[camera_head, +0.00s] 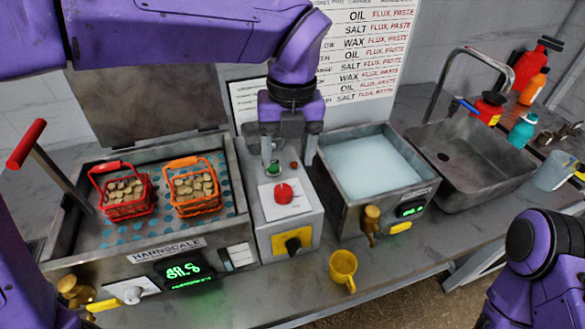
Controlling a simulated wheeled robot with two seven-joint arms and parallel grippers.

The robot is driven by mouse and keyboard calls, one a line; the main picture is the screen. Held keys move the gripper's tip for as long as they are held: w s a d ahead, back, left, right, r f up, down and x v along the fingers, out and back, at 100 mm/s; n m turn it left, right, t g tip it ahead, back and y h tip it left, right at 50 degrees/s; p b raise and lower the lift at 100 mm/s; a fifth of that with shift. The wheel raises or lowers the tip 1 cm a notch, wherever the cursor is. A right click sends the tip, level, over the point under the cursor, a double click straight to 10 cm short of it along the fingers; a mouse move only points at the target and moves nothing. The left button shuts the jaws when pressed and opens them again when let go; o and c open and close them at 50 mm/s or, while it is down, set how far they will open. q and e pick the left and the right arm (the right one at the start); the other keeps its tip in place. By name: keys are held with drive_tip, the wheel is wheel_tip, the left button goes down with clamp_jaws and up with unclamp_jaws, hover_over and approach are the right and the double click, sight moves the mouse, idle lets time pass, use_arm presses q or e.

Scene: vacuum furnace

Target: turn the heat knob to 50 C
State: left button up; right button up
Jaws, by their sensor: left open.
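A grey control box (255,213) stands between two basins. It has a red knob (283,193) on its sloped white plate and a black knob (292,245) on a yellow plate on its front. A pale knob (132,293) sits on the front of the left basin. I cannot tell from labels which is the heat knob. My left gripper (285,160) points down, open and empty, above the back of the control box, behind the red knob and apart from it. My right arm shows at the lower right; its gripper is out of view.
The left basin (165,250) has a blurred green display (184,270) and holds a red basket (122,190) and an orange basket (192,187). The right basin (375,165) holds pale liquid. A yellow mug (343,268) stands near the counter's front edge. A sink (470,160) is farther right.

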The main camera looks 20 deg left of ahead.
sight(286, 187)
use_arm(q)
drive_tip(key=s+f, duration=0.2)
drive_tip(key=f, duration=0.1)
drive_tip(key=s+f+p, duration=0.1)
drive_tip(key=shift+s+a+f, duration=0.2)
drive_tip(key=shift+a+f, duration=0.1)
drive_tip(key=w+f, duration=0.2)
drive_tip(key=f, duration=0.1)
drive_tip(key=shift+w+f, duration=0.25)
drive_tip(key=shift+w, duration=0.15)
drive_tip(key=shift+s+r, duration=0.2)
drive_tip(key=shift+s, duration=0.15)
drive_tip(key=shift+s+r, duration=0.1)
drive_tip(key=shift+s, duration=0.2)
drive_tip(key=c, duration=1)
use_arm(e)
drive_tip(key=shift+s+r, duration=0.7)
drive_tip(key=shift+s, duration=0.2)
